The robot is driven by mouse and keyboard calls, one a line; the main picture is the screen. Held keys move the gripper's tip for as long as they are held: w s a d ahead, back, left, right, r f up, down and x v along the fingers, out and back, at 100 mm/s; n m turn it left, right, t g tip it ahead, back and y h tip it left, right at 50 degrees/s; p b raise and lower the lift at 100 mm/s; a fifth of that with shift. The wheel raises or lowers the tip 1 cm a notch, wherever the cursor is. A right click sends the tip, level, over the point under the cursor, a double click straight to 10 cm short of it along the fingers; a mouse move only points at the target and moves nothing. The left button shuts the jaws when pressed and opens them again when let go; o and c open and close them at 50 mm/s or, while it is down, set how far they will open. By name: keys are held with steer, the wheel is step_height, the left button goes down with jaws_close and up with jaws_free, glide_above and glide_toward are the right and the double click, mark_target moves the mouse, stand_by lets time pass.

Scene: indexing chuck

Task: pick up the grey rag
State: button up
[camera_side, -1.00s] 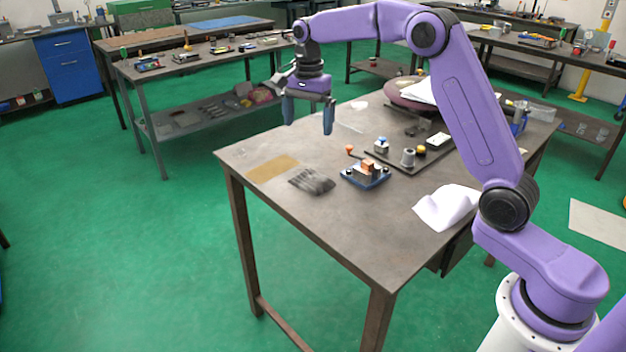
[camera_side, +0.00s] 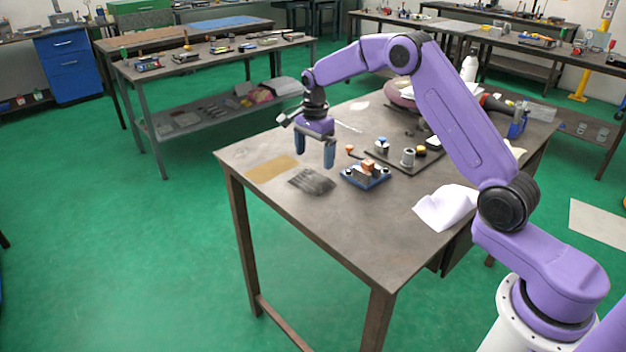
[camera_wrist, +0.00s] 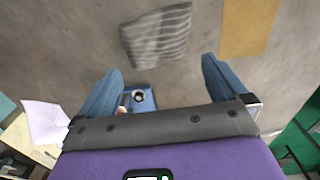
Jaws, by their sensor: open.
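The grey rag (camera_side: 312,181) lies flat and wrinkled on the table, between a tan patch and the small blue fixture. In the wrist view the rag (camera_wrist: 157,36) is beyond the fingers, near the top of the picture, with dark and light stripes. My gripper (camera_side: 315,158) is above the table, a little above the rag, fingers pointing down. It is open and empty; in the wrist view the two blue fingers (camera_wrist: 163,72) stand wide apart. The blue fixture (camera_side: 365,176) with an orange block stands just right of the rag. Its corner (camera_wrist: 142,101) shows between the fingers.
A tan patch (camera_side: 272,168) lies left of the rag. A white cloth or paper (camera_side: 446,208) lies at the front right. A dark plate (camera_side: 414,158) with small parts is behind the fixture. The table front (camera_side: 340,240) is clear.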

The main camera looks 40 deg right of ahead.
mark_target(316, 172)
steer(key=shift+s+d+f, duration=0.1)
steer(key=shift+f, duration=1.5)
steer(key=shift+s+d+f, duration=0.1)
steer(key=shift+f, duration=1.5)
steer(key=c, duration=0.8)
